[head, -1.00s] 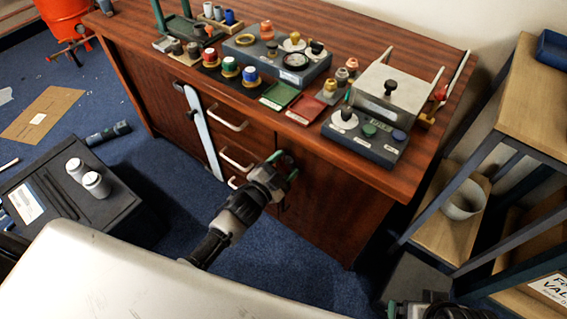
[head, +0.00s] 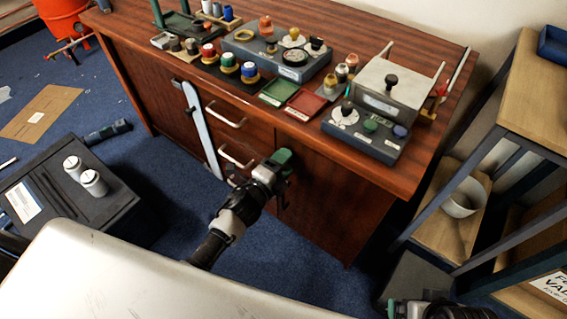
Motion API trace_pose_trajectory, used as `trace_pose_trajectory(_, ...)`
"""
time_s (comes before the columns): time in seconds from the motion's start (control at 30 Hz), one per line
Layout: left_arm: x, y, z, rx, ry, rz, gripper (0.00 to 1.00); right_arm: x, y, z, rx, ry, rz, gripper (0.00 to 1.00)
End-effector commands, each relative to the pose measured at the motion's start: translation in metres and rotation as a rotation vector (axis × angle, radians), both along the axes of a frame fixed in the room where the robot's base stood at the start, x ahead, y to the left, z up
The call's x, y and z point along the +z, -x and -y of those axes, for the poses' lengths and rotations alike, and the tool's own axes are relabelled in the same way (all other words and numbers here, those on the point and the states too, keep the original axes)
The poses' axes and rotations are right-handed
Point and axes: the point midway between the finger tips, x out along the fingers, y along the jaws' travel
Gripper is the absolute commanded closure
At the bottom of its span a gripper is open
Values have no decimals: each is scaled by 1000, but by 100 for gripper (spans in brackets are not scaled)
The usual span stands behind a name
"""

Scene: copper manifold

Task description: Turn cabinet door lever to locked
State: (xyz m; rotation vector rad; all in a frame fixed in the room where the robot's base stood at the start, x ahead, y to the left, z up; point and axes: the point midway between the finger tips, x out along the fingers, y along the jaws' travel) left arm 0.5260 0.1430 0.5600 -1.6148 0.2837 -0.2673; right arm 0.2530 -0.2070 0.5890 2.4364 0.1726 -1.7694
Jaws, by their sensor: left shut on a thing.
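The wooden cabinet door (head: 328,205) is the right front panel of the workbench and looks closed. My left gripper (head: 284,163) is at the upper left edge of this door, shut on the cabinet door lever. The gripper covers most of the lever, so its angle cannot be read. A small dark part (head: 284,193) shows just below the fingers on the door's edge. My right gripper (head: 420,308) is partly in view at the bottom right edge, away from the cabinet, and its fingers cannot be made out.
Drawers with pale handles (head: 237,157) are left of the door, and a long pale-blue bar (head: 200,130) leans on the front. The benchtop (head: 400,177) holds trays, knobs and a control box (head: 365,133). A shelf rack (head: 520,120) stands at right. A dark case (head: 110,203) is at left.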

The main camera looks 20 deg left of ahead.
Motion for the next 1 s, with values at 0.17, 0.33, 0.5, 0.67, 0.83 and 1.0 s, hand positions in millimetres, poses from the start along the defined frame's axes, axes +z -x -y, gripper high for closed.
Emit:
trace_pose_trajectory(0.17,-1,1,1,-1,-50,16,68,-2,0,0,0,0,-1,5)
trace_pose_trajectory(0.33,-1,1,1,-1,-72,24,68,-3,0,0,0,0,-1,5)
trace_pose_trajectory(0.5,-1,1,1,-1,-78,26,68,-3,0,0,0,0,-1,5)
trace_pose_trajectory(0.67,-1,1,0,-1,-79,27,68,-3,0,0,0,0,-2,5)
trace_pose_trajectory(0.83,-1,0,0,-1,-78,26,28,-3,1,0,0,0,-3,5)
trace_pose_trajectory(1.0,-1,0,0,0,-76,26,19,-3,1,0,0,0,-3,5)
